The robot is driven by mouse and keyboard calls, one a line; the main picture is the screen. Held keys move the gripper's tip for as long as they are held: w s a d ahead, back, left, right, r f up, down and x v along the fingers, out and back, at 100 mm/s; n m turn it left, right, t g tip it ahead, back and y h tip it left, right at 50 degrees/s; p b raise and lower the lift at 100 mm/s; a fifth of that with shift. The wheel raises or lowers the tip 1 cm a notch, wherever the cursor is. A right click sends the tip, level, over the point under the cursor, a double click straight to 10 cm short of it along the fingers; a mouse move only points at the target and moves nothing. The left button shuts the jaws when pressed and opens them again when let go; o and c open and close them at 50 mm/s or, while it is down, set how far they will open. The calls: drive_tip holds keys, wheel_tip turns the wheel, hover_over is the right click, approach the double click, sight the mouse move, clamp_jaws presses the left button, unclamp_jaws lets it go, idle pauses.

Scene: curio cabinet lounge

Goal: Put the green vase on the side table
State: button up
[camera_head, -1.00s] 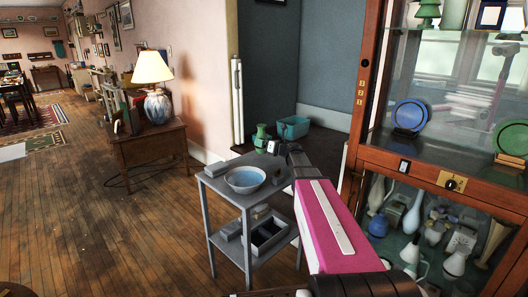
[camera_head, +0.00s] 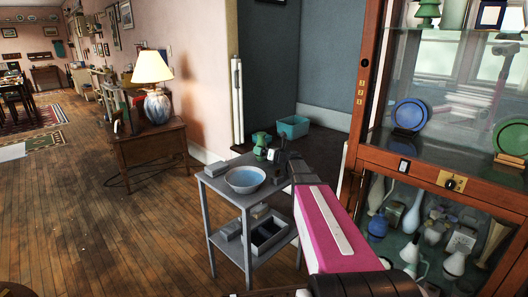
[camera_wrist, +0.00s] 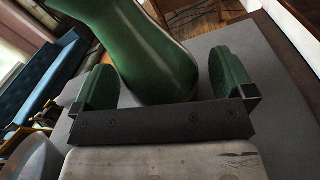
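The green vase (camera_head: 261,145) is at the back right part of the grey side table (camera_head: 213,181), upright as seen in the head view. My gripper (camera_head: 276,152) is just to the right of it there. In the wrist view the vase (camera_wrist: 155,50) stands between the two fingers of my gripper (camera_wrist: 162,80), its narrow neck towards the top left. A slim gap shows between the vase and each finger, so the gripper looks open around it. The gripper's crossbar hides the vase's lowest part, so its contact with the tabletop is not clear.
A blue-grey bowl (camera_head: 245,180) sits on the tabletop left of my arm. The lower shelf holds a dark divided tray (camera_head: 268,236) and small boxes. A glass-fronted cabinet (camera_head: 440,175) stands close on the right. Open wooden floor (camera_head: 120,230) lies to the left.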

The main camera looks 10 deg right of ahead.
drive_tip(key=shift+r, duration=0.1)
drive_tip(key=shift+s+d, duration=0.2)
drive_tip(key=shift+s, duration=0.05)
drive_tip(key=v, duration=1.1)
drive_tip(key=shift+s+d, duration=0.1)
drive_tip(key=shift+d, duration=0.05)
